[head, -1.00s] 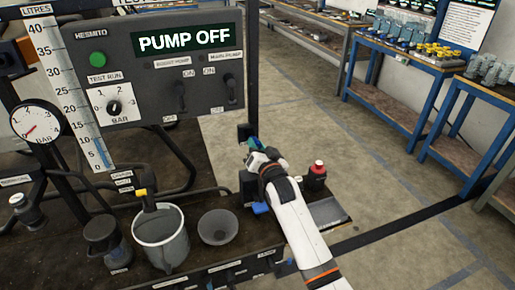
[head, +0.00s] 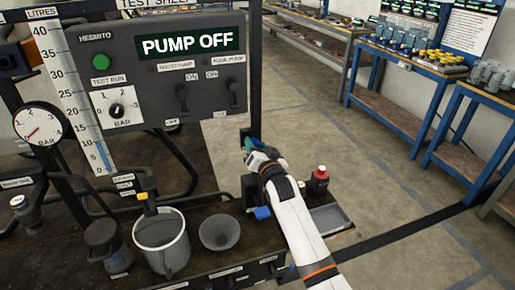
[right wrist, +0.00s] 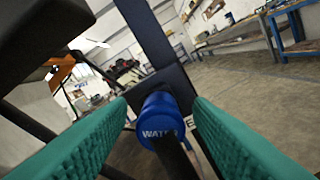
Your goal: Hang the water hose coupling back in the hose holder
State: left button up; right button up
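The blue coupling marked WATER (right wrist: 160,112) shows in the right wrist view, at the end of a dark hose that runs toward the camera. It is against or in the dark holder (right wrist: 160,85) on a post; how far it is seated I cannot tell. My right gripper (right wrist: 160,104) has its green ridged fingers on either side of the coupling, with a visible gap at each side. In the head view my right gripper (head: 250,144) is at the small black holder (head: 246,132) beside the panel post, and hides the coupling. My left gripper is out of view.
Below my right arm are a dark block with a blue part (head: 262,213) and a red-capped bottle (head: 319,180). A grey bucket (head: 162,245) and a funnel (head: 220,232) stand left on the bench. The panel (head: 155,70) reads PUMP OFF. Open floor lies right.

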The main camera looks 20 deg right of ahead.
jog(key=shift+s, duration=0.15)
jog(key=s, duration=1.1)
jog(key=shift+s+d, duration=0.2)
jog(key=shift+s, duration=0.2)
